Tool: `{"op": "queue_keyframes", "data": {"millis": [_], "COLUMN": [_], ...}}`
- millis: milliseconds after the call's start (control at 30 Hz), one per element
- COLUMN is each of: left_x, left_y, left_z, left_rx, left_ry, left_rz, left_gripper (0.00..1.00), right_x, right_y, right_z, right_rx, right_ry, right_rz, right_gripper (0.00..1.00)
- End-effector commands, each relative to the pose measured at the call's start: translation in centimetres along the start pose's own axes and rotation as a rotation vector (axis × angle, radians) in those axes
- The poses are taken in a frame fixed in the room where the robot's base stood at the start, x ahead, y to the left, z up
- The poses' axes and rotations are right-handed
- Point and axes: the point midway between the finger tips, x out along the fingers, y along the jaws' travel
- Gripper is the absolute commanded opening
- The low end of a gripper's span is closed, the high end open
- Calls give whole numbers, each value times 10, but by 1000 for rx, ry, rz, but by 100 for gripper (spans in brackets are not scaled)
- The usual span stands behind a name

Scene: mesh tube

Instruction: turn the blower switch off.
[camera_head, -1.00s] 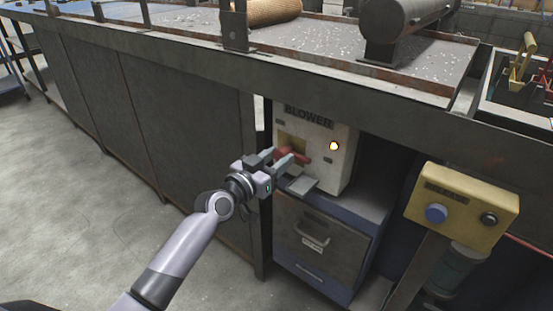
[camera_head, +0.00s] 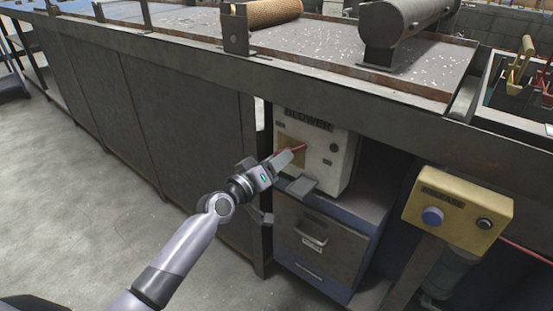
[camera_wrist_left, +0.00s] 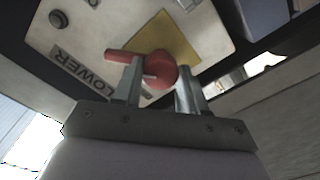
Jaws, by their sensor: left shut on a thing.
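The blower switch is a red rotary handle (camera_head: 299,149) on a yellowish plate on the front of the white blower box (camera_head: 342,165). In the left wrist view the red handle (camera_wrist_left: 153,70) has a round hub and a lever pointing to the left of the picture. My left gripper (camera_head: 284,160) is at the handle, its jaws on both sides of the hub and shut on it. The round lamp (camera_head: 335,148) on the box is dark. The "BLOWER" label is above the switch. My right gripper is in neither view.
The box stands on a drawer cabinet (camera_head: 318,238) under a long metal bench (camera_head: 200,45). A yellow control box (camera_head: 457,206) with a blue button stands at the right on a post. Dark bench panels (camera_head: 190,130) are to the left, with open floor in front.

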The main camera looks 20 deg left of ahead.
Motion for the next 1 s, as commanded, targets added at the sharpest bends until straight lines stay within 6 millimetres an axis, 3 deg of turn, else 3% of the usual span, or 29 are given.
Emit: {"op": "queue_keyframes", "data": {"millis": [600, 1000], "left_x": [0, 0], "left_y": [0, -1], "left_z": [-1, 0], "left_rx": [-579, -831], "left_ry": [2, 2], "left_rz": [0, -1], "left_gripper": [11, 11], "right_x": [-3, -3], "right_y": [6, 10], "right_z": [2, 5], "right_rx": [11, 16], "right_ry": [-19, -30], "right_rz": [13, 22], "right_gripper": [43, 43]}}
